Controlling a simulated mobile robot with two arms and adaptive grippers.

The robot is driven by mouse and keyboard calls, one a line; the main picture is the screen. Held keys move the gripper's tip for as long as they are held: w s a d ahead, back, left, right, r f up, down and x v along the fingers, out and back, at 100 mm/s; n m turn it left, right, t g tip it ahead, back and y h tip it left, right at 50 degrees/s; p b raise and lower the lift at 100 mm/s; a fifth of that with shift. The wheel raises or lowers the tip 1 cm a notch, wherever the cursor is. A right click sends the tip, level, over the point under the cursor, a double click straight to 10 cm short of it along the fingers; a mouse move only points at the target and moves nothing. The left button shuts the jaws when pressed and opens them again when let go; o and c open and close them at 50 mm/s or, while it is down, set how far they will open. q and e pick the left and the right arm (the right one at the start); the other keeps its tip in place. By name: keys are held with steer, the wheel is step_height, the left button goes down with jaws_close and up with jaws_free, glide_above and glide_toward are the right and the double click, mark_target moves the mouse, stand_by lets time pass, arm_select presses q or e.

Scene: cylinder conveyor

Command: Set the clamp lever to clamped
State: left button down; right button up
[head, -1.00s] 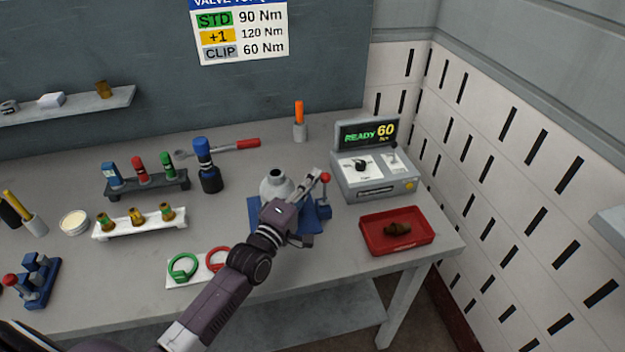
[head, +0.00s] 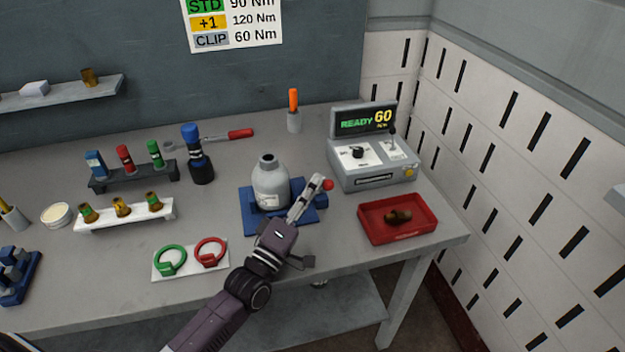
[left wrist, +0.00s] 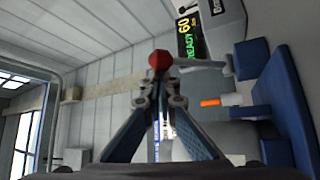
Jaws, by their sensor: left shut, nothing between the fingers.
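The clamp lever's red ball knob (head: 328,185) shows just right of my left gripper's tips in the head view. In the left wrist view the knob (left wrist: 159,60) is just beyond the tips, and its grey rod (left wrist: 200,63) runs right to a blue clamp block (left wrist: 248,60). My left gripper (head: 319,182) is shut and empty, close to the knob; whether it touches cannot be told. The arm hides most of the clamp in the head view. A grey bottle (head: 269,187) stands upright on the blue fixture plate (head: 252,222). My right gripper is not in view.
Right of the clamp are a grey control box (head: 376,177) reading READY 60 and a red tray (head: 372,236) holding a brown part. Green and red rings (head: 209,252) lie on a white plate at the front. Racks stand to the left.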

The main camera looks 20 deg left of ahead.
arm_select(q)
steer(key=shift+s+d+f, duration=0.1)
steer(key=shift+s+f, duration=0.15)
stand_by(0.5)
steer(key=s+a, duration=0.3)
steer(key=s, duration=1.1)
steer(key=shift+s+a+f, duration=0.15)
steer(key=shift+s+f, duration=0.05)
steer(key=shift+f, duration=0.2)
